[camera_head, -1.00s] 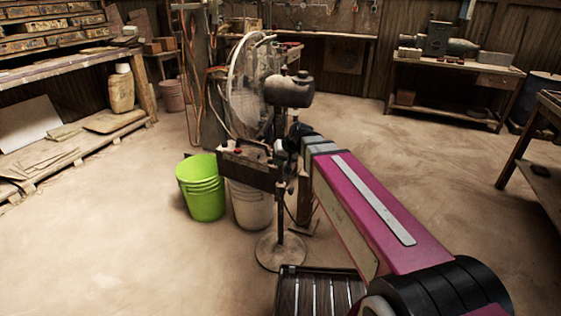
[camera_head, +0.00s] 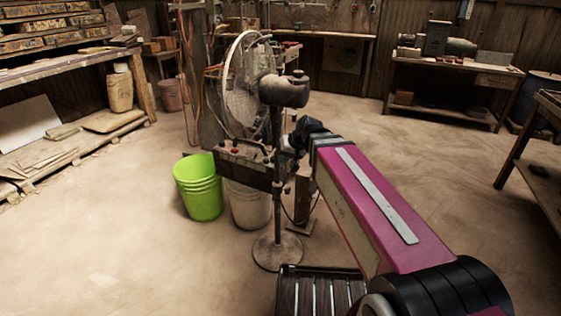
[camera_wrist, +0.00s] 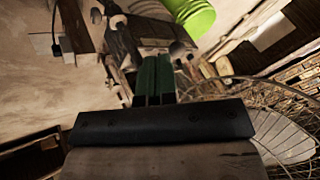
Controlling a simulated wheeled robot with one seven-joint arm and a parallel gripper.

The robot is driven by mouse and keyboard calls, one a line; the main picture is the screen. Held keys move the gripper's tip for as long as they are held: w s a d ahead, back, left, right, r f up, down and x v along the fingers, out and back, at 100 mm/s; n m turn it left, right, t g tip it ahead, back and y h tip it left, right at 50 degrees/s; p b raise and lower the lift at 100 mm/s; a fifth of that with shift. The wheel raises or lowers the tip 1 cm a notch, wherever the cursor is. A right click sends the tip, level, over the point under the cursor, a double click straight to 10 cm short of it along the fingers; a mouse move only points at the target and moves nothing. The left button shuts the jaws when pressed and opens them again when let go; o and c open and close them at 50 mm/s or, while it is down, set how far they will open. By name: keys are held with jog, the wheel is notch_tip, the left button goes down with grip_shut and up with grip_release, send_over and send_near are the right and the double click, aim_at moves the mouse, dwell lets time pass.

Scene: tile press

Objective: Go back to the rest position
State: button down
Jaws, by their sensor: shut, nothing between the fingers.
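My gripper (camera_wrist: 154,62) is shut and empty in the wrist view, its two dark green fingers side by side. In the head view, my arm reaches forward from the lower right and its black wrist ends just right of the pedestal fan's pole. The fingers are hard to make out there.
The pedestal fan (camera_head: 281,90) stands close to my wrist; its wire guard (camera_wrist: 285,135) fills the wrist view's lower right. A green bucket (camera_head: 199,190) and a whitish bucket (camera_head: 249,207) stand left of its pole. A workbench (camera_head: 455,75) is at back right. Floor is open on both sides.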

jog(key=s+d+r, duration=0.1)
jog(key=s+r, duration=0.2)
jog(key=r, duration=0.2)
jog(key=s+d+f+m+g+h, duration=0.1)
jog(key=s+d+f+h, duration=0.1)
jog(key=d+f, duration=1)
jog(key=s+d+f+m+g+h, duration=0.2)
jog(key=s+d+f+h, duration=0.1)
jog(key=d+f, duration=0.9)
jog(key=shift+s+d+h, duration=0.15)
jog(key=shift+d+h, duration=0.1)
jog(key=shift+h, duration=0.25)
dwell(1.1)
